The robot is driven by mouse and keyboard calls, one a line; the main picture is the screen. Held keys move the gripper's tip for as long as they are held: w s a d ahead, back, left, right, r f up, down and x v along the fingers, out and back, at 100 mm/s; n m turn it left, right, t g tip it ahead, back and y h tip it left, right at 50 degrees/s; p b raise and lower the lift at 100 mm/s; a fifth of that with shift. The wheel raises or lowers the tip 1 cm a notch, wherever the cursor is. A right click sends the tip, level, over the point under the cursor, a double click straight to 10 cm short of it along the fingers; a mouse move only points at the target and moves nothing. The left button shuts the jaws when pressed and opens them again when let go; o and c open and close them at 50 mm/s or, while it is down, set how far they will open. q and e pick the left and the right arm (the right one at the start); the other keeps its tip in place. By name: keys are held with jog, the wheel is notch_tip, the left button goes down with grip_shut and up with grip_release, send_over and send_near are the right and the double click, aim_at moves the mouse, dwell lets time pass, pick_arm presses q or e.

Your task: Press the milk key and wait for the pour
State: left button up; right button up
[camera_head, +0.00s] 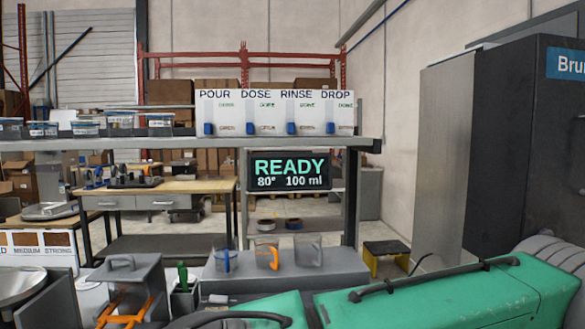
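No key marked milk can be made out in the head view. A dark display (289,171) under the shelf reads READY, 80° and 100 ml. White boards (276,112) on the shelf are headed POUR, DOSE, RINSE and DROP, with small green and red words and blue tabs. Three clear cups stand on a grey ledge: one with a blue mark (225,260), one with an orange mark (266,258), one plain (308,250). Neither gripper shows.
A grey shelf (200,144) spans the middle, with lidded tubs (120,119) at left. A grey bin with orange parts (127,275) and a holder with a green-handled tool (183,280) stand at lower left. A tall dark cabinet (500,140) blocks the right.

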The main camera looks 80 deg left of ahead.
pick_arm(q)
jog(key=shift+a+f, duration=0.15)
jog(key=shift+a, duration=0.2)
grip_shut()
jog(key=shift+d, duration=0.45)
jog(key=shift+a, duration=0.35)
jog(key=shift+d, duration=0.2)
